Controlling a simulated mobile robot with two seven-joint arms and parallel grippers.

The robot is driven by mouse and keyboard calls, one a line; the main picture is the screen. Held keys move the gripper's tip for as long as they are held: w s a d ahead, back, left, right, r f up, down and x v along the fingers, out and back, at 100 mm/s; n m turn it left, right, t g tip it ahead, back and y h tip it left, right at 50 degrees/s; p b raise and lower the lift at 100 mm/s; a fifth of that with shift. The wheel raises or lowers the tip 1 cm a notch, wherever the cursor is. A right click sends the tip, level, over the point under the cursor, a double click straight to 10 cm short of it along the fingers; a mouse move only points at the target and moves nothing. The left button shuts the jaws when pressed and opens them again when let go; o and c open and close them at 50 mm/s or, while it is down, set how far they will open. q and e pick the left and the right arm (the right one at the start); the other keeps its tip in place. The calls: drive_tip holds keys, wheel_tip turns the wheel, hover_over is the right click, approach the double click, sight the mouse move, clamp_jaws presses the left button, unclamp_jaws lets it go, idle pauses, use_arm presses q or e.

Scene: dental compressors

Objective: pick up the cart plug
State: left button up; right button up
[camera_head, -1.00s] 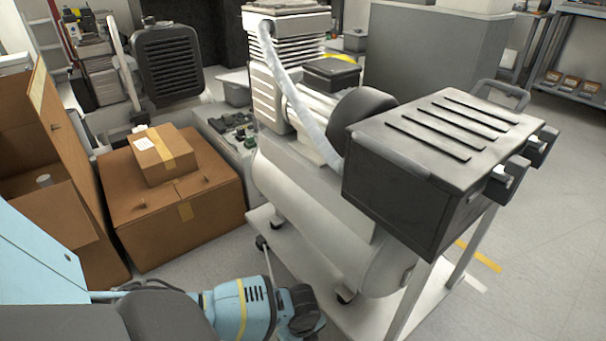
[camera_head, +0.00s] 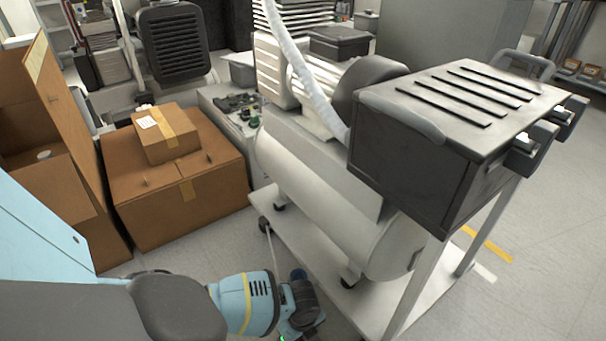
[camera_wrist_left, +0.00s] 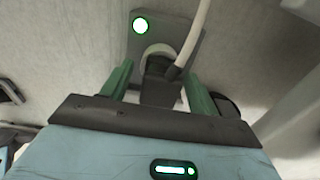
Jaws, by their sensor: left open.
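The cart plug (camera_wrist_left: 160,88) is a dark block with a pale cable in the left wrist view. It sits at a round pale socket on a grey plate (camera_wrist_left: 187,42) with a lit green light. My left gripper (camera_wrist_left: 157,76) has green fingers, open, one on each side of the plug. I cannot tell whether they touch it. In the head view my left arm reaches down at the bottom, and its fingers and the plug are not visible there. My right gripper is in neither view.
A white cart (camera_head: 322,268) carrying a compressor tank (camera_head: 320,180) and a dark slatted box (camera_head: 450,130) stands right of my left arm. Cardboard boxes (camera_head: 180,215) stand to the left. Grey floor is open at the right.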

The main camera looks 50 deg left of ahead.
use_arm(q)
drive_tip(key=c, duration=1.1)
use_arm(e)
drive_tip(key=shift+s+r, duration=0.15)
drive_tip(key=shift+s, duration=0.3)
use_arm(q)
drive_tip(key=shift+r, duration=0.15)
